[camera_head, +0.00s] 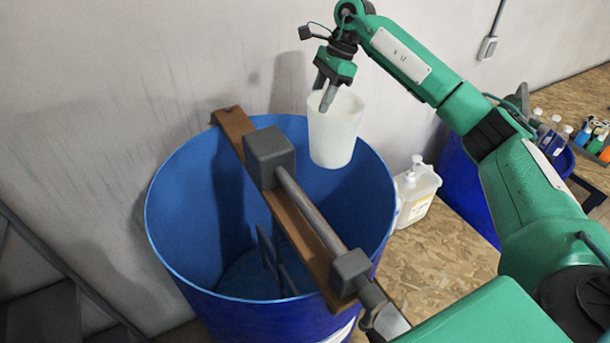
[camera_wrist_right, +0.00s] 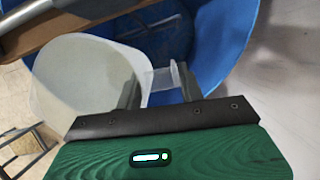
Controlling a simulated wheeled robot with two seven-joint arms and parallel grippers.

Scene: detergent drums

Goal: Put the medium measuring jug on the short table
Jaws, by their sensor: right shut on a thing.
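A white, translucent measuring jug (camera_head: 334,132) hangs upright in my right gripper (camera_head: 328,90), over the right rear rim of the large blue drum. In the right wrist view the jug (camera_wrist_right: 85,78) is at the left, and its handle lies between the fingers of the right gripper (camera_wrist_right: 160,90). The right gripper is shut on the jug. A low chipboard table top (camera_head: 435,258) lies to the right of the drum; I cannot tell whether it is the short table. My left gripper is not in view.
The open blue drum (camera_head: 180,225) has a wooden beam (camera_head: 238,125) and a grey stirrer shaft across its top. A white pump bottle (camera_head: 416,190) stands on the chipboard beside the drum. Another blue drum (camera_head: 458,185) and several small bottles (camera_head: 552,135) are at the right.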

